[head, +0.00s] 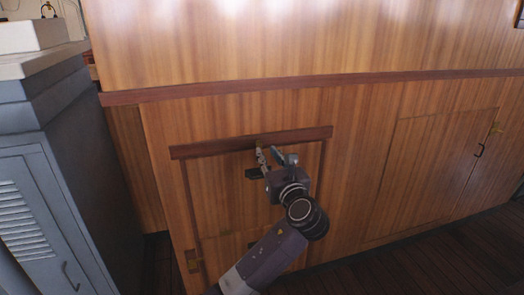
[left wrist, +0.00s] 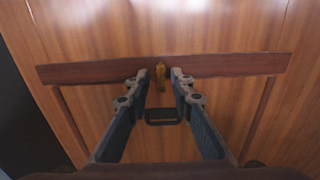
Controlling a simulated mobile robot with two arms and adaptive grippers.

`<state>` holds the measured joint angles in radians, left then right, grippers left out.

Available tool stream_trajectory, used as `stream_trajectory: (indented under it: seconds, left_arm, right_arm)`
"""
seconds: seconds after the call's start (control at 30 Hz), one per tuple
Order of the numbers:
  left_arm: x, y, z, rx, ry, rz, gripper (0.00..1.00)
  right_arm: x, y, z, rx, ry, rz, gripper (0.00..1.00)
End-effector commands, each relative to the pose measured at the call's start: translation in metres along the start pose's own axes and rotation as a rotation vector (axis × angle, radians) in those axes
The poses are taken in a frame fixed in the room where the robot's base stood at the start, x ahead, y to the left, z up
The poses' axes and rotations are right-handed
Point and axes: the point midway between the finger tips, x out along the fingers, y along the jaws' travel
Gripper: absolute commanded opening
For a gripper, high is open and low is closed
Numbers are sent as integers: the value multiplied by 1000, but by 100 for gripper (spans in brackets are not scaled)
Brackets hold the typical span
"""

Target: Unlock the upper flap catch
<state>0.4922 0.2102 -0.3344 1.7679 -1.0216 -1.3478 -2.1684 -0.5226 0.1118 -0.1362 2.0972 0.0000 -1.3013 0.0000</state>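The upper flap catch is a small brass piece (left wrist: 161,75) on the dark wooden rail (left wrist: 90,70) along the top of the flap. In the head view the catch (head: 259,142) is mostly hidden behind my gripper. My left gripper (left wrist: 169,76) is open, its two fingers on either side of the catch with gaps to it; I cannot tell whether they touch the wood. In the head view the left gripper (head: 267,155) points at the rail. A dark handle (left wrist: 162,117) is on the flap (left wrist: 100,110) just below the catch. My right gripper is not in view.
A grey louvred cabinet (head: 40,215) stands close on the left. Dark plank floor (head: 450,255) is clear at lower right.

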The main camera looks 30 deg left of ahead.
Motion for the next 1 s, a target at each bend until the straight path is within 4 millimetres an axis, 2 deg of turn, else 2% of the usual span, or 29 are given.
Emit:
stream_trajectory:
  seconds: [0.2, 0.4, 0.73, 0.93, 1.0]
  left_arm:
    - [37, 1, -2, -1, 0, 2, 21]
    - [59, 0, -2, 0, 1, -1, 21]
    - [64, 0, -2, -1, 3, -2, 21]
    - [63, 0, -2, -1, 3, -2, 0]
    - [63, 0, -2, -1, 3, -2, 0]
  right_arm:
    - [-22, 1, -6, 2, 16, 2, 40]
    - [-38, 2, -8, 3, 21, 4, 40]
    - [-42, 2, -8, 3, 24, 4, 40]
    - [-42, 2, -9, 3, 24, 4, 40]
    - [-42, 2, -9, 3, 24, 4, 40]
